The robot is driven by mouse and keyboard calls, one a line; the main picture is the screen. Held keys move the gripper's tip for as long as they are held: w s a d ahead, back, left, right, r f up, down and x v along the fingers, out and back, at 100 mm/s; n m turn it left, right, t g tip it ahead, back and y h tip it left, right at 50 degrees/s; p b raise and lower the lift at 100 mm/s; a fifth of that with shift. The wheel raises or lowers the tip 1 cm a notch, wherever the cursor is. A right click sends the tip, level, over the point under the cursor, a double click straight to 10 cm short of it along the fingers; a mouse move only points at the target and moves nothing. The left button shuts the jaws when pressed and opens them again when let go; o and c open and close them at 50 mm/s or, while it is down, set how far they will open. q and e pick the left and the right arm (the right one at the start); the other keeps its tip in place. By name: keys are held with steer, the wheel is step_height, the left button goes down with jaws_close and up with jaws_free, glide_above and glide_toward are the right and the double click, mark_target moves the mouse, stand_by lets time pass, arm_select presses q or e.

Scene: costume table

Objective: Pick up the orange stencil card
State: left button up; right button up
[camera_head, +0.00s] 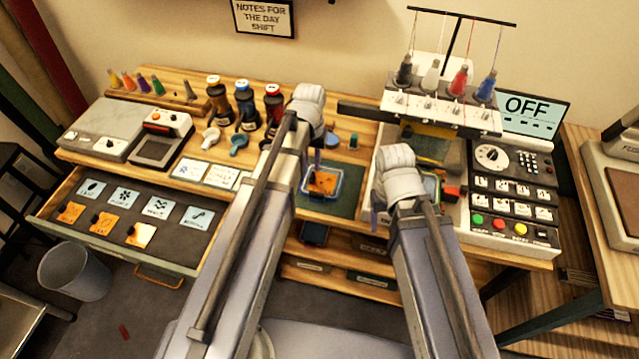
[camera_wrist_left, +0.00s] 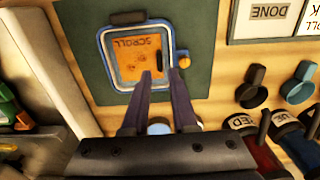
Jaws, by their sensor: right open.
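An orange card marked SCROLL (camera_wrist_left: 135,62) lies inside a blue-rimmed hoop (camera_wrist_left: 103,45) on a dark green mat (camera_wrist_left: 80,25); the card also shows in the head view (camera_head: 322,183). Whether the tips touch the card is unclear. My right gripper (camera_head: 408,205) is below the embroidery machine, open and mostly hidden by its own wrist.
The drawer (camera_head: 180,222) also holds white picture cards. A bin (camera_head: 75,272) stands on the floor.

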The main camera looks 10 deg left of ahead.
mark_target(312, 174)
arm_select(q)
step_height(312, 174, down, 4)
steer(key=b, duration=0.3)
jaws_close()
stand_by(0.3)
